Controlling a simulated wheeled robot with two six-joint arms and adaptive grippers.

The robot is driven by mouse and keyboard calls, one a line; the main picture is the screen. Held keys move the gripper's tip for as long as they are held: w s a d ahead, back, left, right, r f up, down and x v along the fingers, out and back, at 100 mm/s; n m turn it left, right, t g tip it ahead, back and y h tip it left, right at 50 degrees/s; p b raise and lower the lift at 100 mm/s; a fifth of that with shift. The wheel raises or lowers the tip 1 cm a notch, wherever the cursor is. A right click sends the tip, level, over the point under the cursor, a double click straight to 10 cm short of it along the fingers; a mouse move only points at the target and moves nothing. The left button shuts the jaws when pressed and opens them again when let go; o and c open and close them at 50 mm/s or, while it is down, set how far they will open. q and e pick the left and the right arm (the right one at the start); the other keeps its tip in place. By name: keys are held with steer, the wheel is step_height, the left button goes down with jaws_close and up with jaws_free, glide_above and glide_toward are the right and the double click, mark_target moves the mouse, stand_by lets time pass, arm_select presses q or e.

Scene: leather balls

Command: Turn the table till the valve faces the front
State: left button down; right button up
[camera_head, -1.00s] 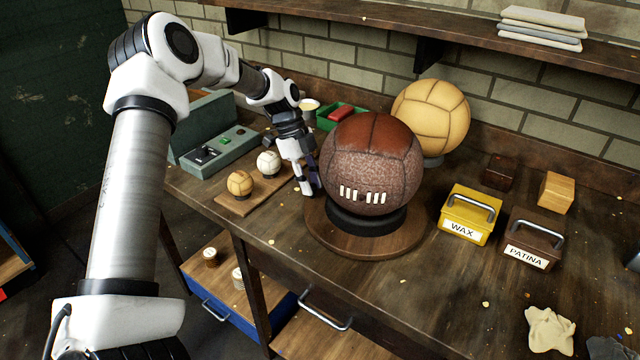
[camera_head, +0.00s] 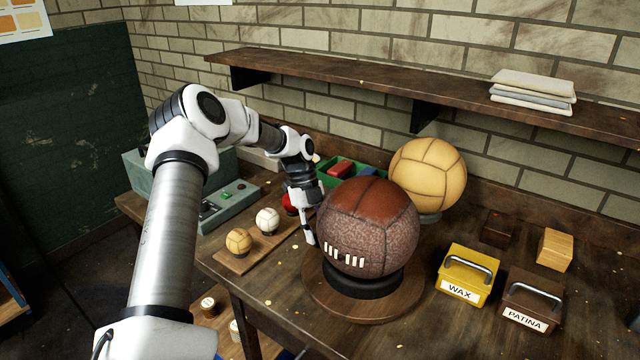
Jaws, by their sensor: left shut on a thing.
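A large brown leather ball (camera_head: 385,215) with a smooth reddish top sits in a dark ring (camera_head: 362,284) on a round wooden turntable (camera_head: 405,302). A row of white lacing (camera_head: 343,254) shows low on the ball's front, left of its middle. I cannot make out the valve clearly. My left gripper (camera_head: 311,240) points down at the turntable's back-left edge, beside the ball. It is shut on the turntable there; the ball and fingers partly hide the exact contact. My right gripper is not in view.
A yellow WAX box (camera_head: 466,268) and brown PATINA box (camera_head: 531,298) stand to the right. A pale leather ball (camera_head: 428,172) is behind. Small balls on a board (camera_head: 235,263) and a grey control box (camera_head: 222,214) are at left. A shelf (camera_head: 340,85) hangs above.

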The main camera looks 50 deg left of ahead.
arm_select(q)
steer(key=shift+f, duration=0.1)
steer(key=c, duration=1)
jaws_free()
steer(key=shift+w, duration=0.1)
steer(key=v, duration=1.2)
steer(key=shift+d, duration=0.1)
